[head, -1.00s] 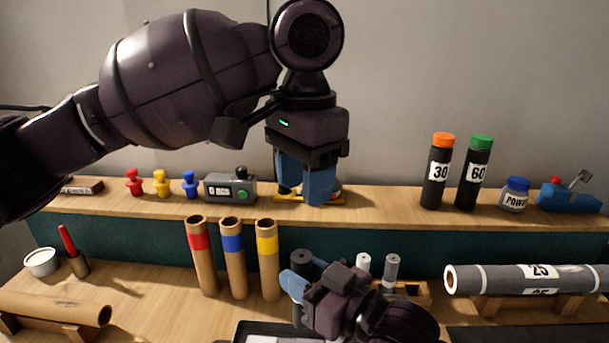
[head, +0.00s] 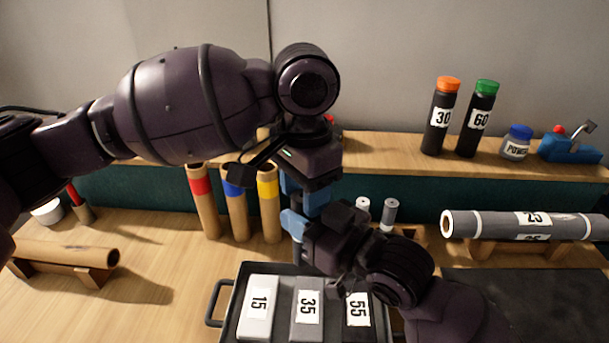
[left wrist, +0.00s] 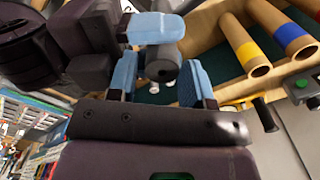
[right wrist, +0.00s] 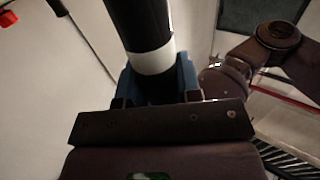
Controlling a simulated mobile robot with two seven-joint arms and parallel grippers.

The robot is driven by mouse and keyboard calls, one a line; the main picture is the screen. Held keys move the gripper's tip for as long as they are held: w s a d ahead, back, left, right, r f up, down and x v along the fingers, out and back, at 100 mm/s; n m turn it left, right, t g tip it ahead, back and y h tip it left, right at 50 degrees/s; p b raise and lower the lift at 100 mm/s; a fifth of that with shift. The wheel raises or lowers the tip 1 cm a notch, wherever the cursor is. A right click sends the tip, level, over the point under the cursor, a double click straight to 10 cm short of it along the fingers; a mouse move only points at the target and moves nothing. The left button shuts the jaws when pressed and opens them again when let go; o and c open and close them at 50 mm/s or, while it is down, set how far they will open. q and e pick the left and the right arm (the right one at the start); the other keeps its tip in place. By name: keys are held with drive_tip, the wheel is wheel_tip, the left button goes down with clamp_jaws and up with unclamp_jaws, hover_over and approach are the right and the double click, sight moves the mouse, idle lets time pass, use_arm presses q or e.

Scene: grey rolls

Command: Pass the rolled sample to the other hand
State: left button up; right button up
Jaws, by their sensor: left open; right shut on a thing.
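The rolled sample is a dark roll with a white band, large in the right wrist view (right wrist: 150,55). My right gripper (head: 294,224) is shut on it; its blue fingers show on both sides of the roll in the right wrist view (right wrist: 158,72). My left gripper (head: 308,200) is open, just above the right one. In the left wrist view the roll's dark round end (left wrist: 163,63) shows between the open left fingers (left wrist: 160,72); I cannot tell whether they touch. In the head view the grippers hide most of the roll.
A black tray (head: 228,310) with sections marked 15, 35 and 55 is at the front. Red, blue and yellow banded tubes (head: 203,205) stand behind on the left. A long grey roll (head: 500,222) lies on a cradle at right. A brown tube (head: 65,255) lies at left.

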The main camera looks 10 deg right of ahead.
use_arm(q)
drive_tip(key=shift+f, duration=0.1)
drive_tip(key=c, duration=0.7)
use_arm(e)
drive_tip(key=o, duration=1)
drive_tip(key=v, duration=0.7)
drive_tip(key=shift+s+d, duration=0.2)
